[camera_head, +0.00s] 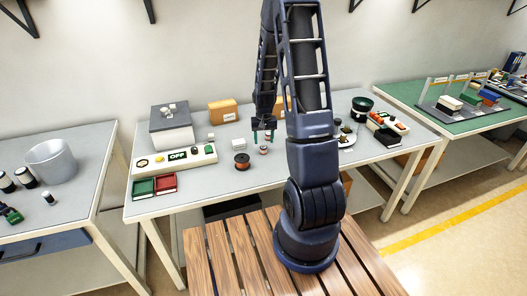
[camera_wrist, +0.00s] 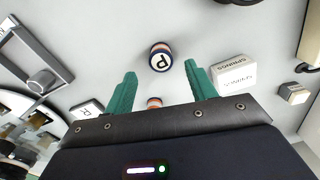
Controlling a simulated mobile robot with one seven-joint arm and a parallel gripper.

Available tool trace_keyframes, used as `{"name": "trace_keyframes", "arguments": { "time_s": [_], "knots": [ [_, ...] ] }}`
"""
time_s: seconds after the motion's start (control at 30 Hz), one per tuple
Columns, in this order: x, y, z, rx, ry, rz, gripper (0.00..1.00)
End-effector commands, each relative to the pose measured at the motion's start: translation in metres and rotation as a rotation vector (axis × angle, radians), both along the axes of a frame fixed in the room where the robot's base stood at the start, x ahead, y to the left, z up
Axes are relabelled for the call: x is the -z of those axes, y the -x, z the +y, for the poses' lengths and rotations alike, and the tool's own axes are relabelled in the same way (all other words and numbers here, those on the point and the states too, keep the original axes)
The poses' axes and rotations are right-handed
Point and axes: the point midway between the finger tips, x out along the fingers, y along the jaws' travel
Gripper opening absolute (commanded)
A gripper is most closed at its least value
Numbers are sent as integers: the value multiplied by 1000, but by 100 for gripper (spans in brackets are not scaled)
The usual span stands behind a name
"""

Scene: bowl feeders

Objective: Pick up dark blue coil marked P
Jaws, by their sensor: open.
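The dark blue coil marked P (camera_wrist: 160,57) stands upright in the wrist view, its white top with the letter facing me and a copper band around its side. It lies just beyond and between the tips of my gripper (camera_wrist: 160,70), whose green fingers are spread apart with nothing held. A second coil with an orange band (camera_wrist: 154,102) shows between the fingers, partly hidden by the gripper body. In the head view my gripper (camera_head: 263,133) hangs above small coils (camera_head: 264,149) on the middle table; which one bears the P cannot be told there.
A white box labelled springs (camera_wrist: 233,76) lies right of the right finger. In the head view a reddish-brown spool (camera_head: 242,162) stands close by on the table (camera_head: 222,182). A control panel reading OFF (camera_head: 176,156) and red and green trays (camera_head: 165,182) are left.

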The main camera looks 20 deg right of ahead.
Motion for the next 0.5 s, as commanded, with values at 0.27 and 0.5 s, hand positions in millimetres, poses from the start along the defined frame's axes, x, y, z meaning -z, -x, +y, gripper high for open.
{"name": "trace_keyframes", "arguments": {
  "time_s": [0.27, 0.5],
  "knots": [
    [26, 2, 2, -1, -1, 3, 56],
    [49, 2, 2, 0, 0, 1, 56]
  ]
}}
